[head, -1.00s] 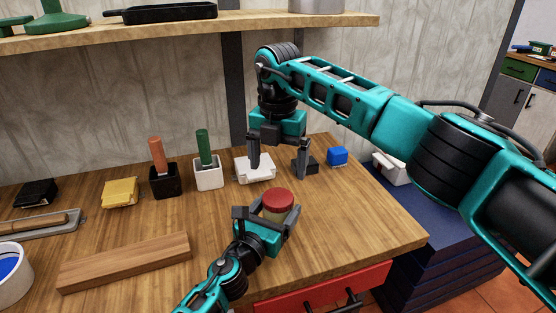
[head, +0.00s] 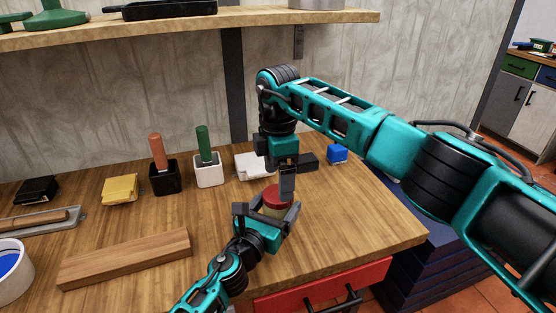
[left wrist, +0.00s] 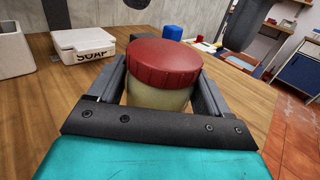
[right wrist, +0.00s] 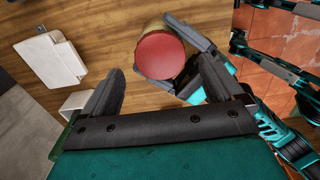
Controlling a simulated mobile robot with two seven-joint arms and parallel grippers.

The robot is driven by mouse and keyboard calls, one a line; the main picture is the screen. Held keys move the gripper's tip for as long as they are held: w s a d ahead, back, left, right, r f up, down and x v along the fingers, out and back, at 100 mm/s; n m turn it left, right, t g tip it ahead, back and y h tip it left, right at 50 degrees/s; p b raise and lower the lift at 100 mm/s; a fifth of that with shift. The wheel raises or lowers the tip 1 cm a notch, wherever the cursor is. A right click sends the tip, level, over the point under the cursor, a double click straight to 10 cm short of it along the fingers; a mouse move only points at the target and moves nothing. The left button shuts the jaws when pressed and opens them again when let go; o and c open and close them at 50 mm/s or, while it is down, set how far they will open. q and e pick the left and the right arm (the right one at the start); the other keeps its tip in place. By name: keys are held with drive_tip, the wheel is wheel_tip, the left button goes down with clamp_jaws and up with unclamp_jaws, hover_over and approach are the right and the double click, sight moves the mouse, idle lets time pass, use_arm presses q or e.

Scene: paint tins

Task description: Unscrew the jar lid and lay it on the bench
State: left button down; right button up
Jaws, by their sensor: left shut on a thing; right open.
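The jar (left wrist: 156,97) has a pale yellowish body and a ribbed red lid (left wrist: 163,62), which sits on top of it. It stands upright at the bench's front right. My left gripper (head: 268,222) is shut on the jar body from the front, a finger on each side. My right gripper (right wrist: 162,85) is open and empty, pointing down.
On the wooden bench (head: 215,220) stand a white soap box (head: 247,166), a black box (head: 309,162), a blue block (head: 337,153) and two brush holders (head: 208,172). A wooden plank (head: 125,260) lies to the left. Bare bench lies right of the jar.

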sight(270, 195)
drive_tip(key=shift+f, duration=1.95)
drive_tip(key=shift+c, duration=0.3)
